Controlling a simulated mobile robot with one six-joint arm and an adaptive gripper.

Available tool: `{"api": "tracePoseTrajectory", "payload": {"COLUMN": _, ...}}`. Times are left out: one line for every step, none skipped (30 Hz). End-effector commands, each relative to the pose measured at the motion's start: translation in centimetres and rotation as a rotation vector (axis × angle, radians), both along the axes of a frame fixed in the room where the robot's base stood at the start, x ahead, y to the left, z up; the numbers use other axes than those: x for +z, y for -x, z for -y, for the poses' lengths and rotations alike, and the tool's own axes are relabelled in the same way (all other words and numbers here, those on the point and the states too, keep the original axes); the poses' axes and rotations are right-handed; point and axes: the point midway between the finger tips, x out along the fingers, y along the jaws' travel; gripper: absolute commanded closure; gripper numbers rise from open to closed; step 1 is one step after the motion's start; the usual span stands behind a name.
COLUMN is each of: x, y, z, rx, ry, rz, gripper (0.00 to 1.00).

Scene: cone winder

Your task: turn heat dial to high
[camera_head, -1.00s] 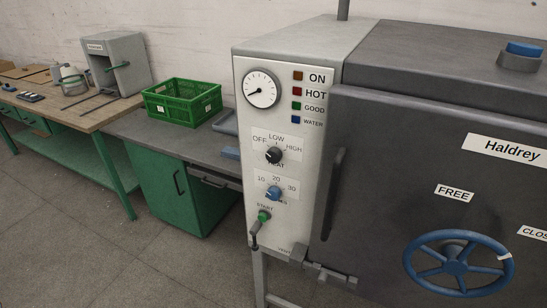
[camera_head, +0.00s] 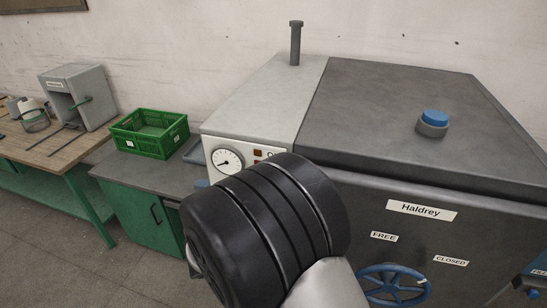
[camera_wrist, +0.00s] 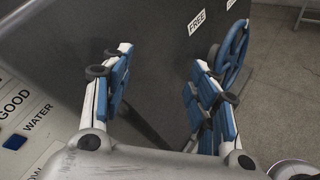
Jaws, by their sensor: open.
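The heat dial shows in neither current view. In the head view my own black arm link covers most of the control panel (camera_head: 214,146), including the dial's area. In the wrist view a strip of the panel (camera_wrist: 42,105) shows at the left, with the GOOD and WATER labels, a blue lamp (camera_wrist: 15,142) and part of another label at the lower edge. My gripper (camera_wrist: 160,60) is open and empty in the wrist view. Its blue-padded fingers lie to the right of the panel strip, in front of the dark machine front (camera_wrist: 150,30). My gripper is not visible in the head view.
A blue handwheel (camera_head: 393,284) is on the machine front; it also shows beyond the right finger in the wrist view (camera_wrist: 232,50). The gauge (camera_head: 227,160) shows beside my arm. A green crate (camera_head: 150,133) stands on the bench to the left. Open floor lies at the lower left.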

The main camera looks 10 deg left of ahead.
Motion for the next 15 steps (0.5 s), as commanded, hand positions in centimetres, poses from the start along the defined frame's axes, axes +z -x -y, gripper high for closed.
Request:
{"api": "tracePoseTrajectory", "payload": {"x": -0.2, "y": 0.0, "z": -3.0, "rx": 0.097, "ry": 0.070, "rz": 0.005, "gripper": 0.46}}
{"api": "tracePoseTrajectory", "payload": {"x": -1.0, "y": 0.0, "z": -4.6, "rx": 0.152, "ry": 0.108, "rz": 0.013, "gripper": 0.46}}
{"api": "tracePoseTrajectory", "payload": {"x": -2.4, "y": 0.1, "z": -6.8, "rx": 0.226, "ry": 0.157, "rz": 0.026, "gripper": 0.46}}
{"api": "tracePoseTrajectory", "payload": {"x": -3.5, "y": 0.4, "z": -8.5, "rx": 0.284, "ry": 0.195, "rz": 0.036, "gripper": 0.46}}
{"api": "tracePoseTrajectory", "payload": {"x": -4.5, "y": 0.7, "z": -10.2, "rx": 0.343, "ry": 0.230, "rz": 0.048, "gripper": 0.46}}
{"api": "tracePoseTrajectory", "payload": {"x": -5.8, "y": 1.3, "z": -12.4, "rx": 0.420, "ry": 0.274, "rz": 0.064, "gripper": 0.46}}
{"api": "tracePoseTrajectory", "payload": {"x": -6.7, "y": 1.8, "z": -14.0, "rx": 0.475, "ry": 0.304, "rz": 0.076, "gripper": 0.46}}
{"api": "tracePoseTrajectory", "payload": {"x": -7.6, "y": 2.4, "z": -15.4, "rx": 0.527, "ry": 0.330, "rz": 0.088, "gripper": 0.46}}
{"api": "tracePoseTrajectory", "payload": {"x": -8.7, "y": 3.2, "z": -17.0, "rx": 0.588, "ry": 0.362, "rz": 0.104, "gripper": 0.46}}
{"api": "tracePoseTrajectory", "payload": {"x": -9.5, "y": 3.7, "z": -18.1, "rx": 0.630, "ry": 0.382, "rz": 0.113, "gripper": 0.46}}
{"api": "tracePoseTrajectory", "payload": {"x": -10.2, "y": 4.3, "z": -19.1, "rx": 0.668, "ry": 0.398, "rz": 0.123, "gripper": 0.46}}
{"api": "tracePoseTrajectory", "payload": {"x": -10.9, "y": 4.9, "z": -20.0, "rx": 0.709, "ry": 0.419, "rz": 0.134, "gripper": 0.46}}
{"api": "tracePoseTrajectory", "payload": {"x": -11.4, "y": 5.4, "z": -20.7, "rx": 0.734, "ry": 0.429, "rz": 0.141, "gripper": 0.46}}
{"api": "tracePoseTrajectory", "payload": {"x": -11.8, "y": 5.7, "z": -21.2, "rx": 0.756, "ry": 0.436, "rz": 0.148, "gripper": 0.46}}
{"api": "tracePoseTrajectory", "payload": {"x": -12.2, "y": 6.1, "z": -21.7, "rx": 0.776, "ry": 0.446, "rz": 0.153, "gripper": 0.46}}
